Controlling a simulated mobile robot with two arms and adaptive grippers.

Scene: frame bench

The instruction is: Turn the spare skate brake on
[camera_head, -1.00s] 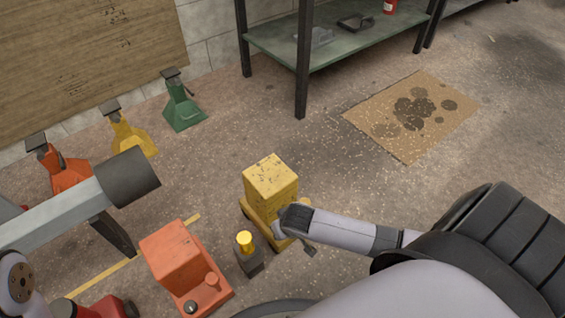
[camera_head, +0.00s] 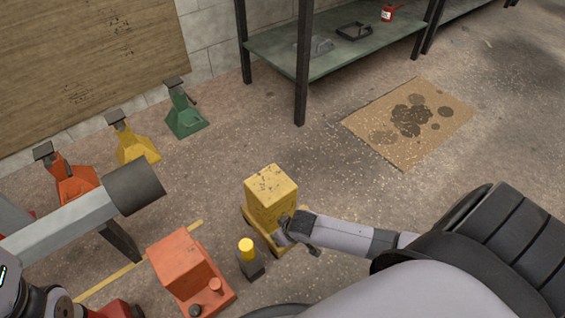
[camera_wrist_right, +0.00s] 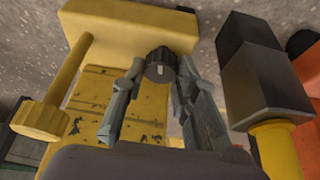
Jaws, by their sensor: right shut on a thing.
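A yellow machine skate (camera_head: 270,193) with a worn, blocky body stands on the floor in the middle of the head view. No label shows that names it as the spare. In the right wrist view, a dark round knob (camera_wrist_right: 160,66) with a short pale mark sits at the skate's yellow face (camera_wrist_right: 127,30). My right gripper (camera_head: 289,231) reaches the skate's near right side. Its fingers are shut on the knob, one on each side. The mark points roughly up and down in the wrist view. My left gripper is out of view; only part of that arm shows.
An orange skate (camera_head: 180,263) and a grey block with a yellow top (camera_head: 250,266) stand close by on the left. Orange (camera_head: 75,182), yellow (camera_head: 133,146) and green (camera_head: 185,118) jack stands line the wall. Floor is clear toward the stained cardboard (camera_head: 400,145).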

